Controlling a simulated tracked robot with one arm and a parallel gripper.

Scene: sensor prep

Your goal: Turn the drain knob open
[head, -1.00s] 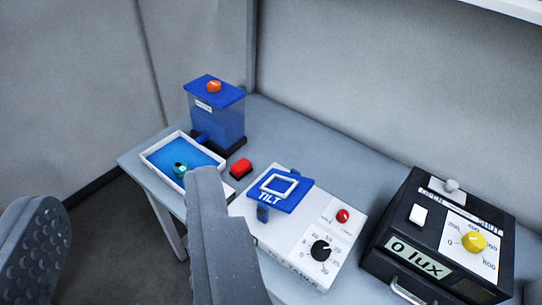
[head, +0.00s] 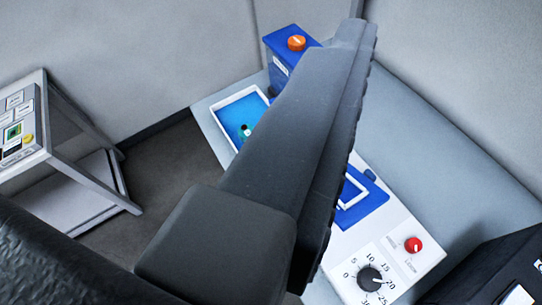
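An orange knob (head: 296,43) sits on the lid of a blue tank (head: 280,70) at the top centre of the head view. No drain marking is readable; the tank's label is too small. A white-rimmed tray (head: 217,108) with blue inside stands beside the tank, with a small teal and dark object (head: 245,131) in it. My gripper (head: 200,125) is open and appears empty. One dark finger slants across the middle and hides part of the tank and bench; the other fills the lower left corner. The finger tip overlaps the view just right of the knob; whether they touch cannot be told.
A white panel (head: 345,243) with a black dial (head: 371,279), a red button (head: 413,244) and a partly hidden blue plate (head: 368,210) is at lower right. A black box (head: 500,275) is at the right edge. A small stand (head: 95,165) is on the left.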

